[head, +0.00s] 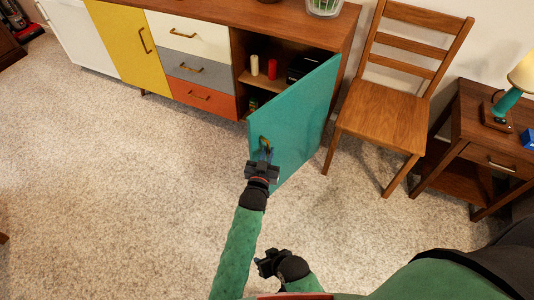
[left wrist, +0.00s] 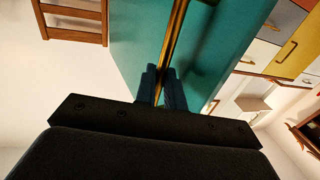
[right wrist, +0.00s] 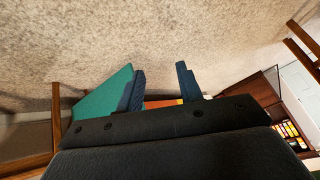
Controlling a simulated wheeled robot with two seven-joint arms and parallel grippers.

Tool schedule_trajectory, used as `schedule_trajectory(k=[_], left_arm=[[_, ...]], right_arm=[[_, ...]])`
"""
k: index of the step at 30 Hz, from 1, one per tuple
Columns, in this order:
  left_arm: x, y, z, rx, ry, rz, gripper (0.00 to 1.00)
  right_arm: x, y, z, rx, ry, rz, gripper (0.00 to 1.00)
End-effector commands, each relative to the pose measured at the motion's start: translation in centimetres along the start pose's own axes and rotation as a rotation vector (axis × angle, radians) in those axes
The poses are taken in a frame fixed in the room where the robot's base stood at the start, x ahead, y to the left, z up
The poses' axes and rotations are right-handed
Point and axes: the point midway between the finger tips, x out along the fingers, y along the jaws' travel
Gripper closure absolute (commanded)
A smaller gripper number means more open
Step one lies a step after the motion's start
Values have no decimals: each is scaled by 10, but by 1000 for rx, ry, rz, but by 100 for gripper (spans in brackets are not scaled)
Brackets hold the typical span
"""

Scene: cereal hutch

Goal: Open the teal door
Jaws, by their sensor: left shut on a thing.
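The teal door (head: 295,122) of the hutch stands swung well out from the cabinet, with the compartment (head: 268,88) behind it partly exposed. Its brass handle (left wrist: 175,45) shows up close in the left wrist view. My left gripper (head: 264,155) is shut on that handle; in the left wrist view its fingers (left wrist: 161,88) close around the bar. My right gripper (head: 264,262) is low near my body, away from the door. In the right wrist view its fingers (right wrist: 160,88) are spread apart with nothing between them.
A wooden chair (head: 385,115) stands just right of the door, close to its far side. A side table (head: 460,150) with a lamp is farther right. The compartment holds a red can (head: 272,69) and a cream can (head: 254,65). Carpet in front is clear.

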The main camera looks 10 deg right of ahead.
Motion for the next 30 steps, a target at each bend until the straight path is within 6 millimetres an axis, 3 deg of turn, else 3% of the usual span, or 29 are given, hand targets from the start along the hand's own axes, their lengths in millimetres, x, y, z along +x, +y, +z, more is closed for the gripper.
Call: schedule_trajectory(k=[3, 4, 7, 17, 30], left_arm=[[0, 0, -1, 0, 2, 0, 100], [0, 0, -1, 0, 1, 0, 87], [0, 0, 0, 0, 1, 0, 68], [-4, 0, 1, 0, -1, 0, 67], [-63, 0, 1, 0, 0, 0, 67]], right_arm=[[0, 0, 0, 0, 0, 0, 64], [0, 0, 0, 0, 0, 0, 64], [0, 0, 0, 0, 0, 0, 64], [0, 1, 0, 0, 2, 1, 64], [13, 4, 8, 1, 19, 4, 64]])
